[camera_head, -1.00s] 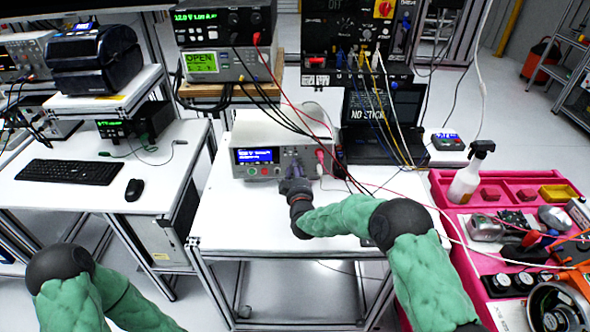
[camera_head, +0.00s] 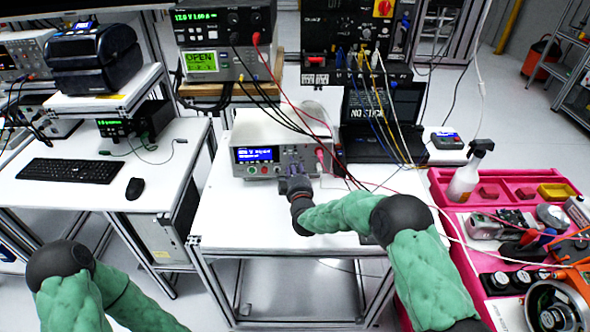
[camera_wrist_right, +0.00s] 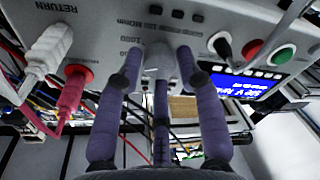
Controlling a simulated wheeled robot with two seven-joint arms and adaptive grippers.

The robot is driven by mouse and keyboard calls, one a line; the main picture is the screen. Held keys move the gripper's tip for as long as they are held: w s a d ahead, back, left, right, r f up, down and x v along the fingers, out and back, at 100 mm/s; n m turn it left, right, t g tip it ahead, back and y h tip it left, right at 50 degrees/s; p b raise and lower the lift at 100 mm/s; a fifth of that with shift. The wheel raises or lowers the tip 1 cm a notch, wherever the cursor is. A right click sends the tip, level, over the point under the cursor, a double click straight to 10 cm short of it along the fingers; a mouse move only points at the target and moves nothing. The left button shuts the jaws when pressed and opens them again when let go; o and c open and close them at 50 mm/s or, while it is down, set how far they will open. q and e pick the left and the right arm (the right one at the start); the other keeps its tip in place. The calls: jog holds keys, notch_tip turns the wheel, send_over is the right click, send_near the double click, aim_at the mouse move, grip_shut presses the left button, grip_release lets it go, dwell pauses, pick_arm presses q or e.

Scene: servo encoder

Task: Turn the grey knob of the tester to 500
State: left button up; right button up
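The tester (camera_head: 282,135) is a white box with a blue display, standing on the white table. Its front panel also fills the top of the right wrist view (camera_wrist_right: 100,20). The grey knob (camera_wrist_right: 158,62) shows between the purple-grey fingertips of my right gripper (camera_wrist_right: 158,58), which also shows at the tester's front in the head view (camera_head: 296,182). The fingers are spread around the knob, with gaps visible beside it. I cannot tell whether any finger touches it. The knob's pointer and its setting are not readable. In the head view the knob is hidden by my gripper. My left gripper is out of view.
A white plug and a red plug (camera_wrist_right: 70,95) sit in the tester's panel beside the fingers, with cables running off. A green button (camera_wrist_right: 252,48) and a red button are on the other side. A laptop (camera_head: 385,120) stands behind. A pink tool tray (camera_head: 440,185) is at right.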

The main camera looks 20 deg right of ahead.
jog(key=shift+o, duration=0.6)
jog(key=shift+a, duration=0.15)
jog(key=shift+s, duration=0.1)
jog(key=s+a, duration=0.1)
jog(key=s, duration=1)
jog(key=shift+s+a+r, duration=0.15)
jog(key=shift+s, duration=0.2)
